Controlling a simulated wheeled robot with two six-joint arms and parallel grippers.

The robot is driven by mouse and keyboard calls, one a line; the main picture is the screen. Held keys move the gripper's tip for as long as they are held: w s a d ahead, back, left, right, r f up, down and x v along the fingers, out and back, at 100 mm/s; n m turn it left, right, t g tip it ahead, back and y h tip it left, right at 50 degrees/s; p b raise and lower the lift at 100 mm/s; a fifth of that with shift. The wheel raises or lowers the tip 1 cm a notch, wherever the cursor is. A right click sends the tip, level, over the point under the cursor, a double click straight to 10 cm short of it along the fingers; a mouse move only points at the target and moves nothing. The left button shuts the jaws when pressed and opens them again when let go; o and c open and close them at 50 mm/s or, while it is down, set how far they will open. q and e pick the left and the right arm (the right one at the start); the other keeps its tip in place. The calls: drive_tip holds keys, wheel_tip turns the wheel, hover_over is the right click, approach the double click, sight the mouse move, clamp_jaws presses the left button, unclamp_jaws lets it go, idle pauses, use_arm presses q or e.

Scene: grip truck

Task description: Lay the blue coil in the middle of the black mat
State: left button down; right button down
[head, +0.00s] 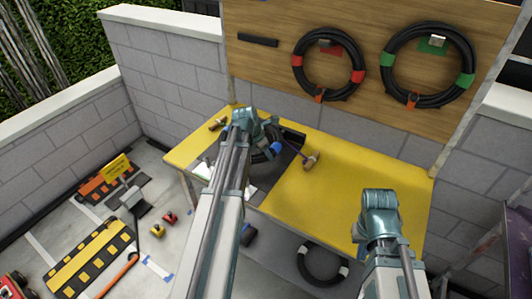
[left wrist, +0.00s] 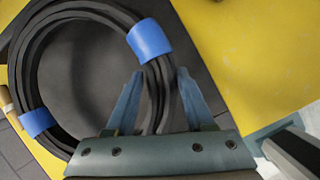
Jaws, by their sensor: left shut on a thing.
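The blue coil is a black cable ring with blue bands. In the left wrist view the coil (left wrist: 75,15) fills the upper left, over the dark mat (left wrist: 85,75). My left gripper (left wrist: 160,95) is shut on one side of the coil, with a finger on each side of the cable near a blue band. In the head view my left arm hides much of the coil (head: 275,148) and part of the black mat (head: 266,186). I cannot tell whether the coil touches the mat. My right arm is at the right of the yellow table, and its gripper fingers do not show.
A mallet (head: 311,161) lies on the yellow table (head: 345,185) right of the mat. Another wooden-handled tool (head: 217,124) lies at the left end. Red-banded (head: 328,64) and green-banded (head: 427,65) coils hang on the board. A white-banded coil (head: 322,280) lies below the table.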

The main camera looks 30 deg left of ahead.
use_arm(q)
drive_tip(key=shift+f+b, duration=1.65)
drive_tip(key=shift+f, duration=0.35)
drive_tip(key=shift+c, duration=1)
unclamp_jaws()
drive_tip(key=shift+s+r, duration=0.1)
drive_tip(key=p+v, duration=1.2)
drive_tip(key=v, duration=0.1)
drive_tip(key=shift+r+p, duration=0.35)
